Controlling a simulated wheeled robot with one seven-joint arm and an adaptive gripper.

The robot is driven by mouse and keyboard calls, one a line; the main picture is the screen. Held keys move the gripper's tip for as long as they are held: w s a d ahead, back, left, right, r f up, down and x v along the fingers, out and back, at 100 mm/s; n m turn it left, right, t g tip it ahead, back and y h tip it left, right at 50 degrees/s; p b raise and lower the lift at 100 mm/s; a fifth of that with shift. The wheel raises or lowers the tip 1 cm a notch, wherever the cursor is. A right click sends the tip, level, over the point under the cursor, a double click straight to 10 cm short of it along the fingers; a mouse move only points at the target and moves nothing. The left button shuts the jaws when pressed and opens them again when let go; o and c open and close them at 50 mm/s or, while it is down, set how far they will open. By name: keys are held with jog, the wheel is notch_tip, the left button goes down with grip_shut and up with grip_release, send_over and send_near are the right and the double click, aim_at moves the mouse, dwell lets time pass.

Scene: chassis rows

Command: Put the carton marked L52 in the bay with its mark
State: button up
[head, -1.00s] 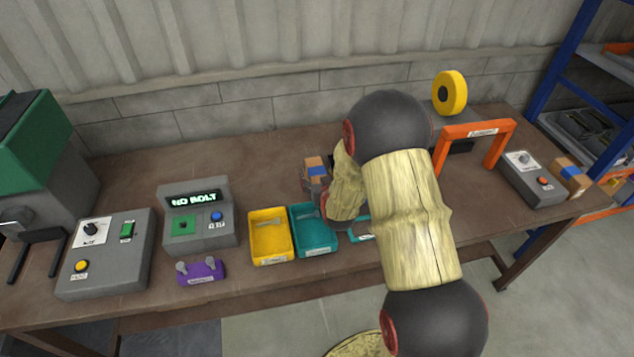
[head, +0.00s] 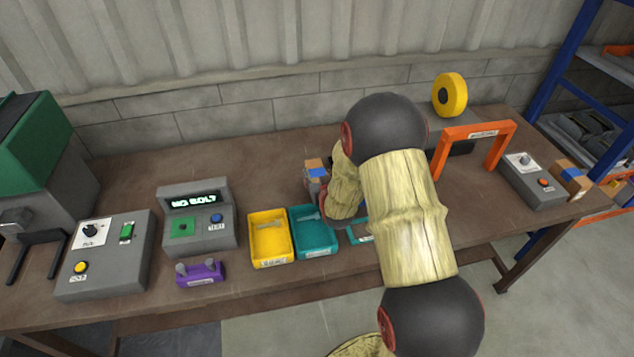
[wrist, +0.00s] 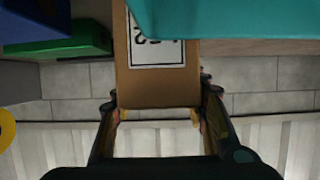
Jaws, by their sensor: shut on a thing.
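A brown carton (wrist: 158,88) is between the two fingers of my gripper (wrist: 160,110) in the wrist view. A white label with black characters shows on it upside down. I make out a 52, but a teal shape covers part of the mark. In the head view, a brown carton with blue tape (head: 316,168) shows at my gripper (head: 313,190), left of my arm. My arm hides part of the gripper. I cannot pick out a bay marked L52.
A yellow tray (head: 270,255) and a teal tray (head: 316,250) stand near the table's front. An orange arch (head: 478,132) and another taped carton (head: 571,178) are to the right. A grey console (head: 200,240) is at left. The back left table top is clear.

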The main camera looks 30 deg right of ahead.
jog(key=c, duration=0.6)
jog(key=shift+c, duration=0.7)
jog(key=shift+r, duration=0.1)
grip_shut()
